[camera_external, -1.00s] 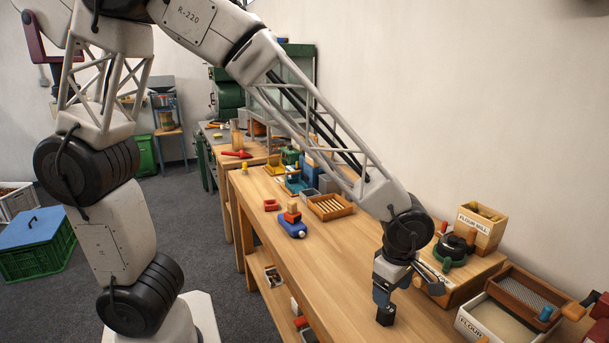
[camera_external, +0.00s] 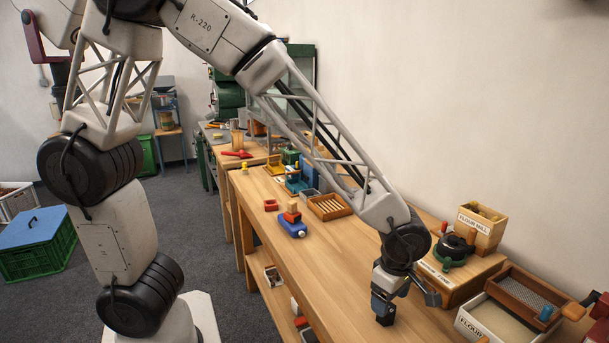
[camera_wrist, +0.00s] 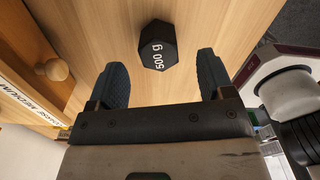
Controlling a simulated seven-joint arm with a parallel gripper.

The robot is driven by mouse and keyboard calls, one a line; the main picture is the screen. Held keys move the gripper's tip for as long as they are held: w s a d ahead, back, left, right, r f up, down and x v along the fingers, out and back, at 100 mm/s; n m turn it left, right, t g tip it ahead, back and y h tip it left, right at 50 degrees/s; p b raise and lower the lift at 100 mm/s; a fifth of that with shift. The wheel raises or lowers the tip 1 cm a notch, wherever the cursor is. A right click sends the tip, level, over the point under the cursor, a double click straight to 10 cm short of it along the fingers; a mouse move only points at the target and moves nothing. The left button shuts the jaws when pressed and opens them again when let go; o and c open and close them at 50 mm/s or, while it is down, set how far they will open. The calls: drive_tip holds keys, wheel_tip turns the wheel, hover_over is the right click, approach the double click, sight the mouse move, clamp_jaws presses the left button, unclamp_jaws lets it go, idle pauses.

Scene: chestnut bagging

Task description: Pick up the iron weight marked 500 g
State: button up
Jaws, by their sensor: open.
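The iron weight (camera_wrist: 158,45) is a black, many-sided block marked "500 g" in white. In the wrist view it rests on the wooden bench top, marked face toward the camera. My gripper (camera_wrist: 163,80) is open and empty, its two dark fingers wide apart. The weight shows beyond the fingertips, sideways between the two fingers and touching neither. In the external view my gripper (camera_external: 383,303) points down over the bench near its front edge. The dark shapes at its tips blend together there, so I cannot clearly part weight from fingers.
A wooden box with a round knob (camera_wrist: 55,69) stands left of the fingers in the wrist view. The flour mill (camera_external: 482,228) and a flour tray (camera_external: 487,322) stand close to the right of my gripper. The bench (camera_external: 325,262) left of it is clear.

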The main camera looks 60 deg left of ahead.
drive_tip(key=shift+w+f, duration=0.1)
drive_tip(key=shift+f, duration=2.45)
drive_tip(key=shift+c, duration=0.3)
drive_tip(key=c, duration=1.3)
drive_tip(key=shift+o, duration=0.2)
drive_tip(key=shift+r, duration=0.2)
drive_tip(key=shift+r, duration=0.45)
wheel_tip(320, 180, up, 2)
drive_tip(key=shift+r, duration=0.25)
drive_tip(key=s+a, duration=0.2)
drive_tip(key=s, duration=0.2)
drive_tip(key=s+a+r, duration=0.1)
drive_tip(key=s+a, duration=0.1)
drive_tip(key=s, duration=0.2)
drive_tip(key=s+a, duration=0.2)
drive_tip(key=s, duration=0.3)
drive_tip(key=shift+a+r, duration=0.3)
drive_tip(key=shift+s+a+f, duration=0.1)
drive_tip(key=shift+s+a, duration=0.2)
drive_tip(key=shift+s, duration=0.35)
